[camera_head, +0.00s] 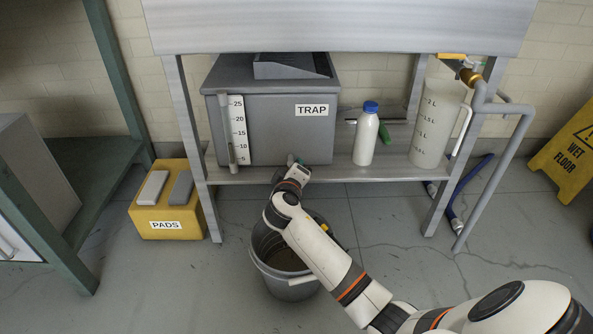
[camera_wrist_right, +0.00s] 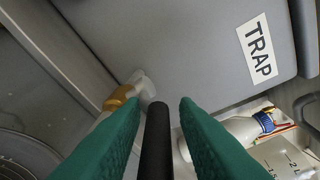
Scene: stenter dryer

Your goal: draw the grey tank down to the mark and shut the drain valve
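The grey tank (camera_head: 265,130), labelled TRAP, stands on the shelf under the bench; its grey side also shows in the right wrist view (camera_wrist_right: 190,45). Its gauge (camera_head: 238,128) reads 5 to 25 beside a sight tube; I cannot make out the level. My right gripper (camera_head: 297,163) is at the tank's lower front edge. In the right wrist view its green fingers (camera_wrist_right: 160,103) stand apart on either side of a black lever (camera_wrist_right: 157,140), with gaps visible. A brass and whitish fitting (camera_wrist_right: 122,95) lies just beyond. My left gripper is out of view.
A grey bucket (camera_head: 290,288) with dark contents stands on the floor below, partly behind my right arm. A blue-capped bottle (camera_head: 366,140) and a clear jug (camera_head: 435,125) stand right of the tank. A yellow PADS box (camera_head: 165,215) sits at left.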

